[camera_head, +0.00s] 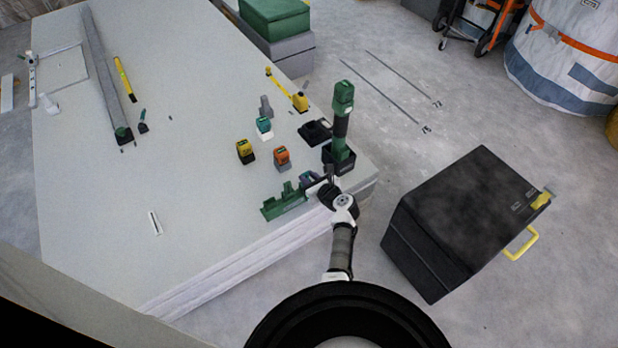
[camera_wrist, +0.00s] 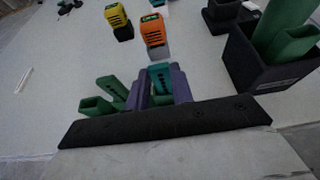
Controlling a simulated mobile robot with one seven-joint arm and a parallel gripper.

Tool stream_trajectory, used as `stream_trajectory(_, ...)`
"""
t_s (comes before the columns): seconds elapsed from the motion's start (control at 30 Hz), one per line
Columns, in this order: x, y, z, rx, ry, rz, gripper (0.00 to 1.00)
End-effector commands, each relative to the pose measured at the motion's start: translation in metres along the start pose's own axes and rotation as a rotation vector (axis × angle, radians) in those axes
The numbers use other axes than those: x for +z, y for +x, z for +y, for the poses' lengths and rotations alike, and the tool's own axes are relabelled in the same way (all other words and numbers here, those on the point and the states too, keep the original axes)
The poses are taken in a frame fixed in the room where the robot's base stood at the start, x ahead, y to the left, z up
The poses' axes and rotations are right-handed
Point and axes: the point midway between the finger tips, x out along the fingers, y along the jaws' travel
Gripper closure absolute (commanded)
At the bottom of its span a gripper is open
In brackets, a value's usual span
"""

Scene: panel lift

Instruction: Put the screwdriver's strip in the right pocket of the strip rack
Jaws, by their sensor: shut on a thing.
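The green strip rack (camera_head: 284,203) sits at the table's front right edge; its left part also shows in the wrist view (camera_wrist: 96,106). My gripper (camera_head: 318,184) is at the rack's right end. In the wrist view my gripper (camera_wrist: 160,84) is shut, its two purple-grey fingers on either side of a teal strip with dark holes (camera_wrist: 160,74). The fingers hide the strip's lower part and the rack's right pocket, so I cannot tell whether the strip is inside it. The green screwdriver (camera_head: 342,110) stands upright in a black holder (camera_head: 338,158) behind my gripper.
An orange block (camera_head: 282,156), a yellow block (camera_head: 245,150) and a teal-topped block (camera_head: 264,126) stand behind the rack. A black case (camera_head: 462,220) lies on the floor at right. The table (camera_head: 110,225) left of the rack is mostly clear.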

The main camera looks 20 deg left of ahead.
Motion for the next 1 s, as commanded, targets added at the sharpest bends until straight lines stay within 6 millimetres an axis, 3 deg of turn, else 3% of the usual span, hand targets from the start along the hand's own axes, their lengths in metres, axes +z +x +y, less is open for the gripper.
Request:
stream_trajectory(0.03,0.000,0.000,0.000,0.000,0.000,0.000,0.73)
stream_trajectory(0.2,0.000,0.000,0.000,0.000,0.000,0.000,0.52)
stream_trajectory(0.57,0.001,-0.006,-0.001,-0.001,0.001,-0.001,0.52)
stream_trajectory(0.77,0.001,-0.041,-0.001,-0.004,0.002,0.000,0.52)
stream_trajectory(1.0,0.001,-0.096,0.000,-0.003,0.001,0.000,0.52)
